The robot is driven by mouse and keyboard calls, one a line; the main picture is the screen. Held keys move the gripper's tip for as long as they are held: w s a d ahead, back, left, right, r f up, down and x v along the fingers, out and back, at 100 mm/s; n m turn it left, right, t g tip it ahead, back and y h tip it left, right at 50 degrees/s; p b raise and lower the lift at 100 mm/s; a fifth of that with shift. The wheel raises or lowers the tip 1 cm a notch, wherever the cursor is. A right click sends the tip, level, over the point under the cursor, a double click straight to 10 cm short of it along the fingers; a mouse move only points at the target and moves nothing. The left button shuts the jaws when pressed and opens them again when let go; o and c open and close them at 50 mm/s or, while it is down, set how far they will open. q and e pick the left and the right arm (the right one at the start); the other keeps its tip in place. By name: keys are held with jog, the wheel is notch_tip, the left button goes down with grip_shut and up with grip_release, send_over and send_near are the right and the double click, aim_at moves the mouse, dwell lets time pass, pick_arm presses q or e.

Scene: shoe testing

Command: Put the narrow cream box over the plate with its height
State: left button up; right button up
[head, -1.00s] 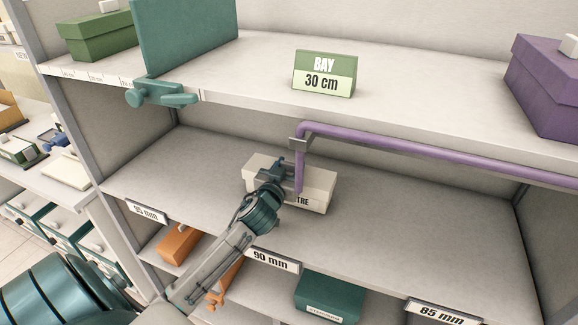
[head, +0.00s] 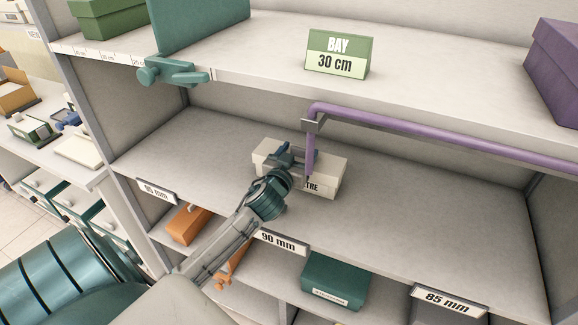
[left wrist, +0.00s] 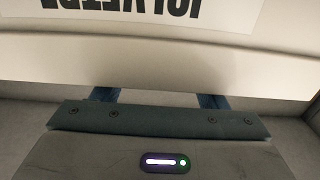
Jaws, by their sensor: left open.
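The narrow cream box (head: 329,176) sits on the middle shelf in the head view, with dark print on its front ending in "TRE". My left gripper (head: 291,156) is at its left part, open, and hides some of its front and top. In the left wrist view the box's pale face with upside-down lettering (left wrist: 150,50) fills the top, and the two blue fingers of the gripper (left wrist: 158,96) stand apart at its lower edge. I cannot tell whether they touch it. Height plates on the shelf edges read 95 mm (head: 158,190), 90 mm (head: 283,242) and 85 mm (head: 449,302). My right gripper is not in view.
A purple rail (head: 430,139) crosses above the middle shelf, its bent end hanging down before the box. A green sign (head: 339,54) reads BAY 30 cm on the upper shelf. A teal box (head: 336,280) and an orange box (head: 188,224) lie below. The middle shelf's right side is clear.

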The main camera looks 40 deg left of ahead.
pick_arm(q)
jog(key=b+v, duration=0.3)
jog(key=v, duration=0.8)
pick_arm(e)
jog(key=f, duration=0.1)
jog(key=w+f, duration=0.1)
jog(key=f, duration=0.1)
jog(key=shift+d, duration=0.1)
pick_arm(q)
jog(key=shift+s, duration=0.1)
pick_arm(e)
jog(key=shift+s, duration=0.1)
pick_arm(q)
jog(key=shift+f, duration=0.15)
